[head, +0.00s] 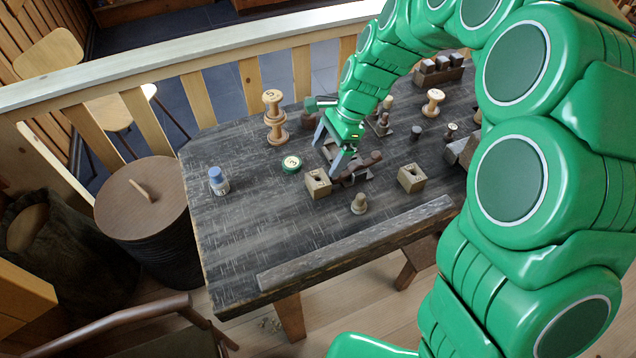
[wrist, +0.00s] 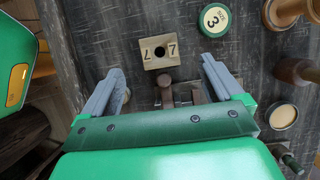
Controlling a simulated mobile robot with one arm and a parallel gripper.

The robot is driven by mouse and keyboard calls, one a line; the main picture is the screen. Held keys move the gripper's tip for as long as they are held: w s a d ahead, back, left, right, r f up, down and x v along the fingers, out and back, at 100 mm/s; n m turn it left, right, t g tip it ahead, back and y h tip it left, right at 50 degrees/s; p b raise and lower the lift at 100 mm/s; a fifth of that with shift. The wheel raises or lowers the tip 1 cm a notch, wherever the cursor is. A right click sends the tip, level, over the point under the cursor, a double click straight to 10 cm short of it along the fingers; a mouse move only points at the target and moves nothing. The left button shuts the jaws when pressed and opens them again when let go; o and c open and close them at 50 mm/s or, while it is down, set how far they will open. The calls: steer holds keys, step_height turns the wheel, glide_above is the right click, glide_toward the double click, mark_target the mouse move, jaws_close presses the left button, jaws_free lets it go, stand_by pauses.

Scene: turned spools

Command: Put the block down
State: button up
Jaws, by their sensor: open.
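A pale wooden block (head: 318,184) with a dark round hole in its top rests on the dark table. A second similar block (head: 411,178) stands to the right, apart from my gripper.
A green disc marked 3 (head: 291,163) lies near the first block. A dark brown wooden piece (wrist: 166,92) lies between my fingers' line. The table's front left is clear.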

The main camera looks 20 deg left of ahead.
mark_target(320, 179)
steer(key=shift+w+d+f+x, duration=0.1)
steer(key=shift+d+x, duration=0.1)
steer(key=shift+x, duration=1.4)
steer(key=shift+w+d+f+x, duration=0.1)
steer(key=shift+w+d+x, duration=0.05)
steer(key=shift+x, duration=1.4)
steer(key=shift+w+d+f+x, duration=0.1)
steer(key=shift+d+x, duration=0.1)
steer(key=shift+x, duration=1.4)
steer(key=shift+r, duration=0.1)
steer(key=c, duration=1.1)
steer(key=shift+c, duration=0.3)
steer(key=shift+r, duration=0.1)
